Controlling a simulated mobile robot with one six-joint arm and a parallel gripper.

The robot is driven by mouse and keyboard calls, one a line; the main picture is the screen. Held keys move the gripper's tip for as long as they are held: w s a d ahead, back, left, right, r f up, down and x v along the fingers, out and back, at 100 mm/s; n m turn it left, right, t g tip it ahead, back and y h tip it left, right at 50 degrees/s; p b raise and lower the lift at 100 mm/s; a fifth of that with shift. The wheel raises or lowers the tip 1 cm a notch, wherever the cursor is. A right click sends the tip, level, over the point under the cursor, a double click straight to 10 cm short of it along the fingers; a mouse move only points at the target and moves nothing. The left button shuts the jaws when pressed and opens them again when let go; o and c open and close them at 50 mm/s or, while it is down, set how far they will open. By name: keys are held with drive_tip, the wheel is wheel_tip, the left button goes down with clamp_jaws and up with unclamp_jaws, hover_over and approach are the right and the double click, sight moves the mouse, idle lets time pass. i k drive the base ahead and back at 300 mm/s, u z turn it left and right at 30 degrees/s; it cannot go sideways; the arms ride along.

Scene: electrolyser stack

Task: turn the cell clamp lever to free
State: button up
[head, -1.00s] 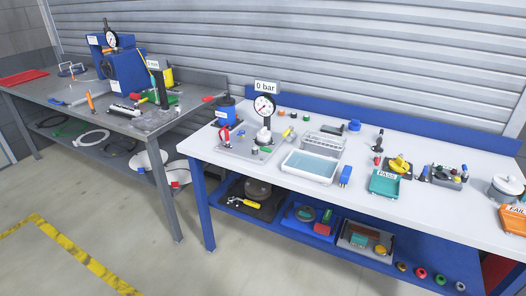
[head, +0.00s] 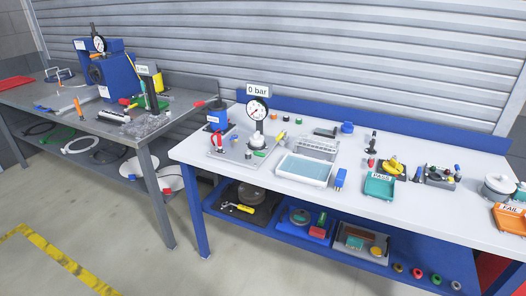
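My gripper is not in view. I cannot tell for certain which part is the cell clamp lever or how it is set. Candidates are small in the head view. A red-handled part (head: 216,140) stands on the grey plate (head: 229,157) beside a round gauge (head: 257,110) under a "0 bar" sign. A yellow knob or handle (head: 392,167) sits on a dark block right of the bench's middle. A dark fixture with blue and red parts (head: 438,176) is right of it. On the grey bench stands a blue machine (head: 117,78) with its own gauge.
The white-topped blue bench (head: 330,208) holds a pale blue tray (head: 304,170), a teal "PASS" tray (head: 379,187) and an orange "FAIL" tray (head: 509,219). A grey bench (head: 150,137) with tools stands left. Floor in front is clear, with a yellow line (head: 70,265).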

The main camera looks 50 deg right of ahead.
sight(248, 151)
drive_tip(key=i, duration=0.9)
drive_tip(key=u, duration=0.05)
